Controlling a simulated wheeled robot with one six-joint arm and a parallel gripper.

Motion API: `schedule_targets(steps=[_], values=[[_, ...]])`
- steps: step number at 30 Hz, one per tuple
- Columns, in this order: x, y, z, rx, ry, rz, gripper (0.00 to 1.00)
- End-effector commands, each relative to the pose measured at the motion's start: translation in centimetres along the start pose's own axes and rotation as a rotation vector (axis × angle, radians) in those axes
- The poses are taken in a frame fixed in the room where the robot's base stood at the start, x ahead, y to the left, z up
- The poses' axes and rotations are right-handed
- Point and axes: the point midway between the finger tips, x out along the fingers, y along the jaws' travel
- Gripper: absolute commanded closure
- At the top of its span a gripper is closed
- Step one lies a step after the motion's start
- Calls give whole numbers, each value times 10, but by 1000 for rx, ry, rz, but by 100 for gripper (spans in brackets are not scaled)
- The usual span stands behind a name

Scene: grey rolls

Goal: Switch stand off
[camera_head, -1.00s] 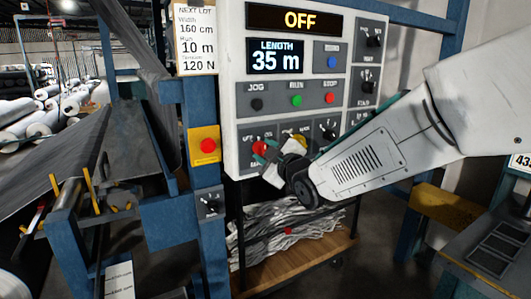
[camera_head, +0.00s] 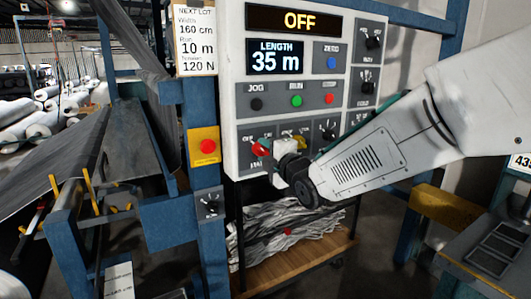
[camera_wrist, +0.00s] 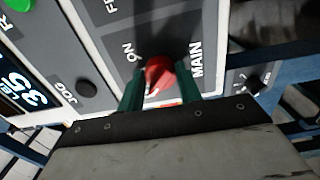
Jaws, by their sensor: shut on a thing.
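The grey control panel (camera_head: 236,100) stands in front of me, and its top display (camera_head: 295,19) reads OFF. The red main switch knob (camera_head: 260,149) is at the panel's lower left. In the wrist view, the red knob (camera_wrist: 158,70) sits between the two green fingers of my gripper (camera_wrist: 160,84), next to the labels MAIN and ON. My gripper is shut on the knob. In the head view my gripper (camera_head: 268,149) reaches it from the right and hides part of the lower panel.
A red emergency button (camera_head: 208,146) on a yellow plate and a small dial (camera_head: 210,203) are on the blue post left of the panel. JOG, RUN and STOP buttons (camera_head: 296,100) sit above the knob. A wooden shelf (camera_head: 300,266) with grey scraps is below.

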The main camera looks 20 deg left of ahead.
Motion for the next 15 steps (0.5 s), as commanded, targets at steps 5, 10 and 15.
schedule_targets(steps=[5,10,15], values=[[0,0,0,-25,-1,-1,88],[0,0,0,-31,-1,0,88],[0,0,0,-30,-1,-1,88]])
